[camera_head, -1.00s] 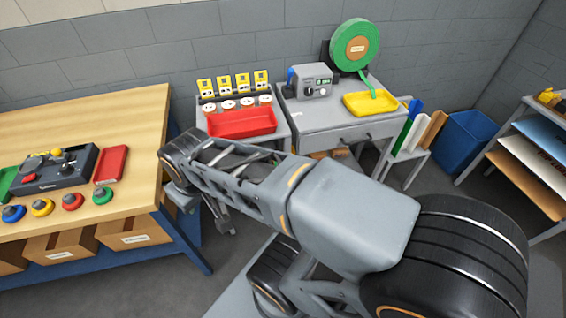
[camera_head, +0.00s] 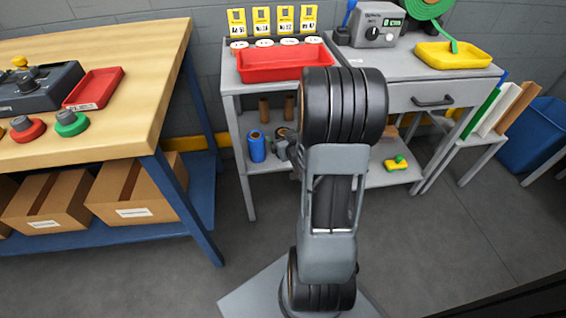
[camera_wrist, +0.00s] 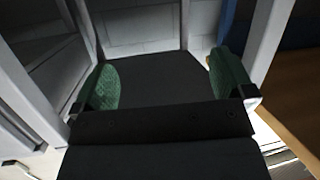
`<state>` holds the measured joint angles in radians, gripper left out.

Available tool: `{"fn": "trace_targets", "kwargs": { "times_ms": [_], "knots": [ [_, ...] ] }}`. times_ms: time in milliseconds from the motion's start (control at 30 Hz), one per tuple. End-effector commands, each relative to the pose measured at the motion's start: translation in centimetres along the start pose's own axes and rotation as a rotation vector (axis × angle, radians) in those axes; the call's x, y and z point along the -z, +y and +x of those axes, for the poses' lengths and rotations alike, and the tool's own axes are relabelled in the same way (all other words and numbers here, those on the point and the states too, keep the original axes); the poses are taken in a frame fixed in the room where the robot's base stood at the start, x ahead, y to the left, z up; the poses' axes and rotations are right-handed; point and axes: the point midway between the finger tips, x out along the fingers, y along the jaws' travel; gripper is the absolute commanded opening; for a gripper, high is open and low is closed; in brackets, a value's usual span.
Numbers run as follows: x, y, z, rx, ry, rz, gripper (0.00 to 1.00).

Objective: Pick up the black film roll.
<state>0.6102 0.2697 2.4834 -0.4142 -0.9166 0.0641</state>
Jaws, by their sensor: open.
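My gripper is open in the wrist view (camera_wrist: 165,82), with its two green-padded fingers well apart. A dark, flat-looking surface fills the space between the fingers; I cannot tell whether it is the black film roll or part of my gripper. In the head view my arm reaches in front of the grey workbench (camera_head: 233,100), and the gripper end is mostly hidden behind my arm, near the bench's lower shelf. No black film roll can be clearly made out. A blue roll (camera_head: 256,146) stands upright on that shelf, left of my arm.
Brown rolls (camera_head: 264,109) stand behind the blue one. A yellow-green object (camera_head: 396,163) lies on the shelf at the right. A red tray (camera_head: 285,65) and a yellow tray (camera_head: 453,57) are on top. A wooden table (camera_head: 140,85) stands left; floor between is clear.

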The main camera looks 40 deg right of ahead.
Motion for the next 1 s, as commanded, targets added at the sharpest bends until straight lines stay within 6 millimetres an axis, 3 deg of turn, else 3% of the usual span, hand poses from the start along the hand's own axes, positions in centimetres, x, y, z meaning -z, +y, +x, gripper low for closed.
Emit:
{"fn": "trace_targets", "kwargs": {
  "times_ms": [33, 100, 333, 467, 800, 1000],
  "knots": [
    [-3.8, 0.6, 0.9, -0.004, 0.042, 0.018, 1.0],
    [-5.8, 1.1, 1.3, -0.002, 0.106, 0.036, 1.0],
    [-9.5, 2.3, 1.3, 0.002, 0.25, 0.08, 1.0],
    [-9.9, 2.5, 2.0, 0.003, 0.285, 0.089, 1.0],
    [-8.2, 2.6, 7.4, 0.005, 0.296, 0.092, 1.0],
    [-7.6, 2.7, 9.1, 0.003, 0.294, 0.092, 1.0]
  ]
}}
